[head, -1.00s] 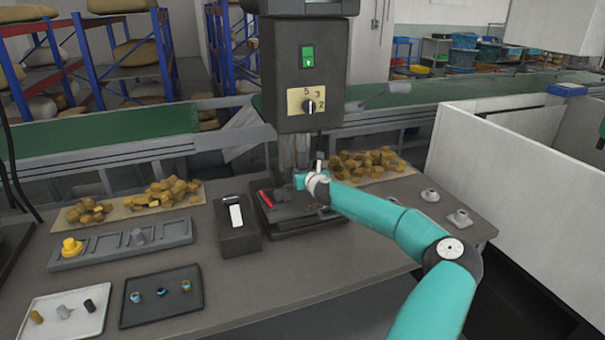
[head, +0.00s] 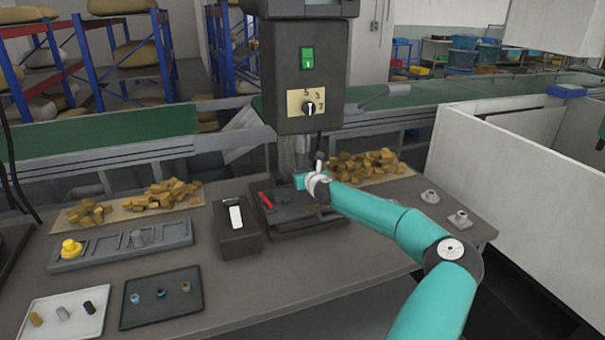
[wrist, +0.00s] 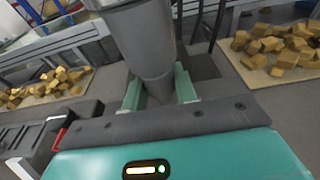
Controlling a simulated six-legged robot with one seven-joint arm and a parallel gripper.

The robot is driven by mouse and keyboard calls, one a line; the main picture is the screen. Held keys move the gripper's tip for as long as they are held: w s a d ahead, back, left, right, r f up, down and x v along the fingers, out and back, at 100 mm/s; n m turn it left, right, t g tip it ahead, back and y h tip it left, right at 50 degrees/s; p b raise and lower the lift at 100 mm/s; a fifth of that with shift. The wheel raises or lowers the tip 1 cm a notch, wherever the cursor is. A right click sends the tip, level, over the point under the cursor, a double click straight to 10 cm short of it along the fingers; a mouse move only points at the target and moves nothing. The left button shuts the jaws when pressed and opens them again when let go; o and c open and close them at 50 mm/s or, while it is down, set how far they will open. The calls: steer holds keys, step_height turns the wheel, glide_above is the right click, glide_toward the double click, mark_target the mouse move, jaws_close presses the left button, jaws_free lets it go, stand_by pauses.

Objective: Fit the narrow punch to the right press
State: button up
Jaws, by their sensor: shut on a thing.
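In the wrist view, the two teal fingers (wrist: 159,92) are on either side of the lower end of a wide grey cylinder (wrist: 145,40), which looks like the ram. My gripper is shut on a grey piece there, seemingly the narrow punch; it is mostly hidden, so I cannot tell whether it is seated in the ram.
The dark press base (head: 290,222) with a red bar lies below my gripper. A dark box (head: 237,238) stands left of it. A grey rack (head: 100,260) holds a yellow knob and a grey piece. Two grey flanged pieces (head: 430,196) (head: 458,219) stand at the right.

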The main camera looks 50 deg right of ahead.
steer(key=shift+r, duration=0.2)
stand_by(0.7)
steer(key=o, duration=1.7)
steer(key=shift+s, duration=0.15)
steer(key=v, duration=0.8)
steer(key=shift+s+a, duration=0.2)
steer(key=shift+s, duration=0.1)
steer(key=shift+r, duration=0.1)
